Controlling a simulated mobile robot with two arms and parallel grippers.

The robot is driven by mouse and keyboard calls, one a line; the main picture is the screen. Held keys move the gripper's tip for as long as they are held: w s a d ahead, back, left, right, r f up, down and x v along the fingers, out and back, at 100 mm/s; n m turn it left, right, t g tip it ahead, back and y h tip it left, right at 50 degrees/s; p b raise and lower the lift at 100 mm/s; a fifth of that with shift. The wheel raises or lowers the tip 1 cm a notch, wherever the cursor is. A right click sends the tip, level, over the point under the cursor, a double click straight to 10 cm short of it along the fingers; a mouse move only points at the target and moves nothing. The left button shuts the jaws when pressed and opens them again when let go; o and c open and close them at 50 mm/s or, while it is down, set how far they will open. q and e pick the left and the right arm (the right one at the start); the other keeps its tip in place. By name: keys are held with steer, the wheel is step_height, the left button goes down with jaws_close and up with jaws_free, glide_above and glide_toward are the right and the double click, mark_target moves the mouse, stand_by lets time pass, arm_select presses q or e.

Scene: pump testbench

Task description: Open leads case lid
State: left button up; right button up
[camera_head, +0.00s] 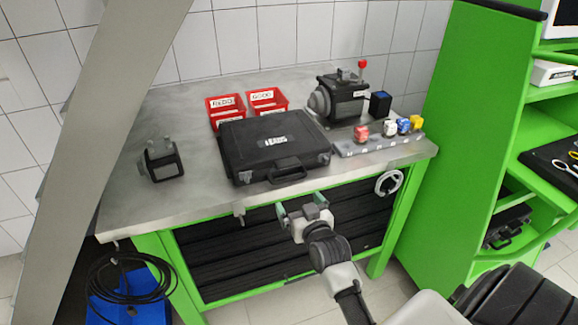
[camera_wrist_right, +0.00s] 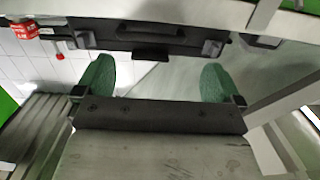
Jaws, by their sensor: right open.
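The black leads case (camera_head: 255,130) lies flat on the metal bench with its lid shut. Its label reads LEADS, and its handle (camera_head: 288,177) and latches are on the front side. My right gripper (camera_head: 301,206) is open and empty, just in front of the bench edge below the handle, apart from the case. In the right wrist view, its two green fingers (camera_wrist_right: 156,78) are spread wide, with the case's dark front side (camera_wrist_right: 112,38), handle and latches beyond them. My left gripper is not in view.
Two red bins (camera_head: 227,110) and a motor-pump unit (camera_head: 338,98) stand behind the case. A grey rail (camera_head: 380,146) with coloured knobs is to its right. A small black device (camera_head: 163,163) stands at left. The bench's front left (camera_head: 205,205) is clear. A green shelf unit (camera_head: 470,130) stands right.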

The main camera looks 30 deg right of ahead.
steer(key=t, duration=0.1)
glide_toward(289, 167)
steer(key=p+x, duration=0.1)
steer(key=x, duration=0.9)
steer(key=shift+w+d, duration=0.1)
steer(key=shift+w, duration=0.05)
